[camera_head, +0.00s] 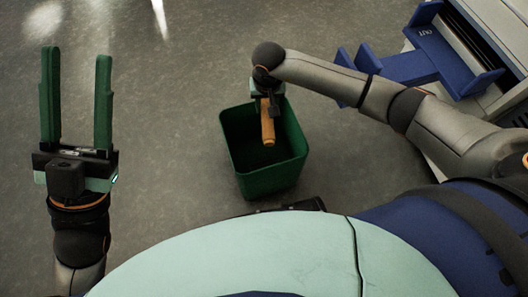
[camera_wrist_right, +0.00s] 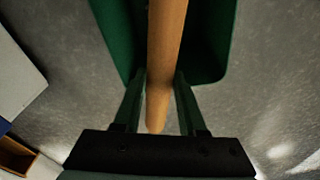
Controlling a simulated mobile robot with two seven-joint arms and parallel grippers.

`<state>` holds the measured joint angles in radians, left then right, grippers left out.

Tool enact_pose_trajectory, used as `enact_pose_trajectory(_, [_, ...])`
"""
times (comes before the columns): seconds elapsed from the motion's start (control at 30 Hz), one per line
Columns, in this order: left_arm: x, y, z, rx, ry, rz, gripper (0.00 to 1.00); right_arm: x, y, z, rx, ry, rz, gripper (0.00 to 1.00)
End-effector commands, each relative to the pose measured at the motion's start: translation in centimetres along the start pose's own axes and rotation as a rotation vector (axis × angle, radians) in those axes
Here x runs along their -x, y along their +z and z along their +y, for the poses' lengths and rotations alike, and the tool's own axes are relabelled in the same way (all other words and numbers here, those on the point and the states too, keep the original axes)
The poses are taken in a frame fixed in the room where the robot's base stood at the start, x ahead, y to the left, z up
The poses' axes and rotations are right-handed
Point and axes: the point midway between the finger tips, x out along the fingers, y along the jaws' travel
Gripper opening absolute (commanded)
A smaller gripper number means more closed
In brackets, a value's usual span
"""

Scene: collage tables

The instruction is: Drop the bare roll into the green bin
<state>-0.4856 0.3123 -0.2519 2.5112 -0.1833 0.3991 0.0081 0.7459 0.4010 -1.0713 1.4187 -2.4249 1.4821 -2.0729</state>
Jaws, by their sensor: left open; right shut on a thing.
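The bare roll is a brown cardboard tube (camera_head: 267,124) held above the opening of the green bin (camera_head: 270,178). My right gripper (camera_head: 266,98) is shut on the tube near one end. In the right wrist view, the tube (camera_wrist_right: 165,50) runs between the two fingers of my right gripper (camera_wrist_right: 160,85), with the green bin (camera_wrist_right: 208,72) behind it. The bin stands upright on the floor, and its visible inside is dark. My left gripper (camera_head: 75,100) is open and empty, off to the left of the bin.
A blue tray-like holder (camera_head: 425,62) is attached at a grey machine (camera_head: 485,45) at the upper right. Bare grey floor (camera_head: 170,110) lies between my left gripper and the bin. My own body fills the bottom of the head view.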

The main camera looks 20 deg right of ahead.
Motion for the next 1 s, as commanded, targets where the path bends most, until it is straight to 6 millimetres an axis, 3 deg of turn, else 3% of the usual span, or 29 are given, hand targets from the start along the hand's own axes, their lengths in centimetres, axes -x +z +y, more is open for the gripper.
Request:
enact_pose_trajectory(0.03, [0.6, 0.6, 0.3, -0.002, 0.001, -0.003, 0.5, -1.1, 0.2, 0.0, 0.0, 0.0, -0.003, 0.0])
enact_pose_trajectory(0.3, [2.2, 2.5, 1.4, -0.017, 0.011, -0.02, 0.5, -4.1, 0.6, 0.0, 0.001, -0.001, -0.002, 0.0])
enact_pose_trajectory(0.67, [2.3, 2.7, 1.5, -0.021, 0.013, -0.026, 0.5, -4.5, 0.6, 0.0, 0.001, 0.0, -0.001, 0.0])
enact_pose_trajectory(0.7, [2.3, 2.7, 1.5, -0.021, 0.013, -0.026, 0.5, -4.5, 0.6, 0.0, 0.001, 0.0, -0.001, 0.44])
enact_pose_trajectory(1.0, [2.3, 2.7, 1.5, -0.021, 0.013, -0.025, 0.5, -4.4, 0.6, 0.0, 0.001, 0.0, -0.001, 0.75])
